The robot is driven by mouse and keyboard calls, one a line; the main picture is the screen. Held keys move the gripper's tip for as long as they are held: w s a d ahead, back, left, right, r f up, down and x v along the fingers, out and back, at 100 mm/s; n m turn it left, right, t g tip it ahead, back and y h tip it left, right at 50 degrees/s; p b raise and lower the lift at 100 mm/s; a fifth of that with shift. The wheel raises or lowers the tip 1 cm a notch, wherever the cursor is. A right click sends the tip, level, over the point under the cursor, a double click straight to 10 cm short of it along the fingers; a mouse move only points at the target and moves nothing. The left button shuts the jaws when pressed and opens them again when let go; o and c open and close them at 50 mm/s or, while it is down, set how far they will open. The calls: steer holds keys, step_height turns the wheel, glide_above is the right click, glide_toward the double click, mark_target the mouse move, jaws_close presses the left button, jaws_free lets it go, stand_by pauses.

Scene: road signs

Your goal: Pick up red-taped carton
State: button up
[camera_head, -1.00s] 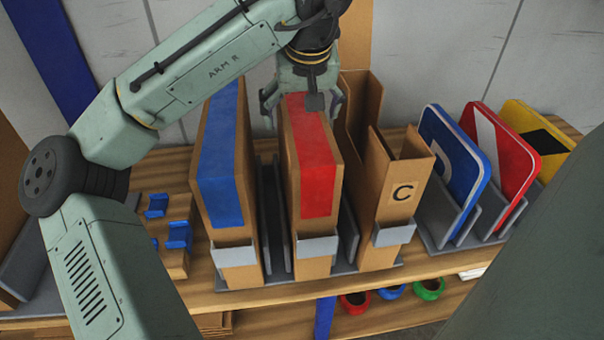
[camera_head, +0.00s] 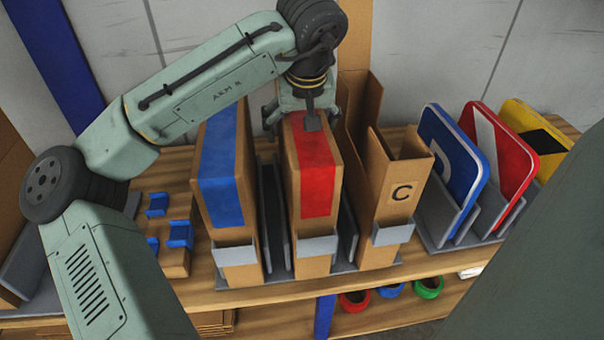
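The red-taped carton (camera_head: 316,176) is a tall, narrow brown box with a wide red strip over its top and front. It stands upright in a grey rack, second from the left, with a grey clip across its lower front. My gripper (camera_head: 304,124) points down over the carton's rear top edge. Its fingers are spread, one on each side of the carton. A gap shows between the left finger and the carton; the right finger is partly hidden, so I cannot tell whether it touches. My gripper's body covers part of the carton's top.
A blue-taped carton (camera_head: 224,174) stands close on the left, partly behind my arm. An open carton marked C (camera_head: 398,197) stands on the right. Blue, red and yellow signs (camera_head: 500,150) fill a rack further right. Colored rings (camera_head: 390,291) lie on the lower shelf.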

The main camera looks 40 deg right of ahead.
stand_by(0.3)
steer(key=shift+f, duration=0.1)
steer(key=c, duration=1.7)
steer(key=shift+c, duration=0.8)
steer(key=shift+r, duration=0.25)
